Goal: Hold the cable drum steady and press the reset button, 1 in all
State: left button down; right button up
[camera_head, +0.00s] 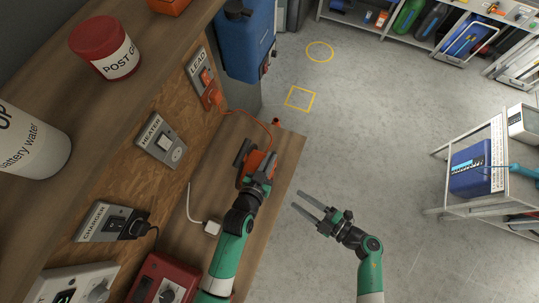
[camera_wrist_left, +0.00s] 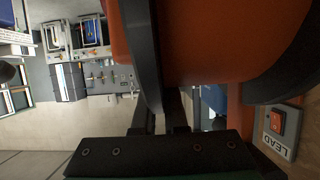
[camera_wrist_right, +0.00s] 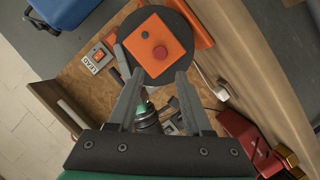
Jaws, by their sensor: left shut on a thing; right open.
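The orange cable drum (camera_head: 252,163) with dark side discs stands on the wooden bench. In the right wrist view its orange face (camera_wrist_right: 150,33) is towards the camera, with a red reset button (camera_wrist_right: 160,52) and a dark knob on it. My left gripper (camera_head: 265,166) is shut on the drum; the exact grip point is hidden. In the left wrist view the drum (camera_wrist_left: 220,40) fills the top, close to the fingers. My right gripper (camera_head: 305,203) is open and empty, to the right of the drum beyond the bench edge. Its fingers point towards the drum's face in the right wrist view (camera_wrist_right: 158,78).
An orange cable runs from the LEAD socket (camera_head: 212,95) to the drum. HEATER (camera_head: 162,138) and CHARGER (camera_head: 112,222) switches are on the board. A red box (camera_head: 162,280) and a white plug (camera_head: 212,227) are on the bench.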

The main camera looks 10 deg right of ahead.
dwell(0.6)
grip_shut()
dwell(1.5)
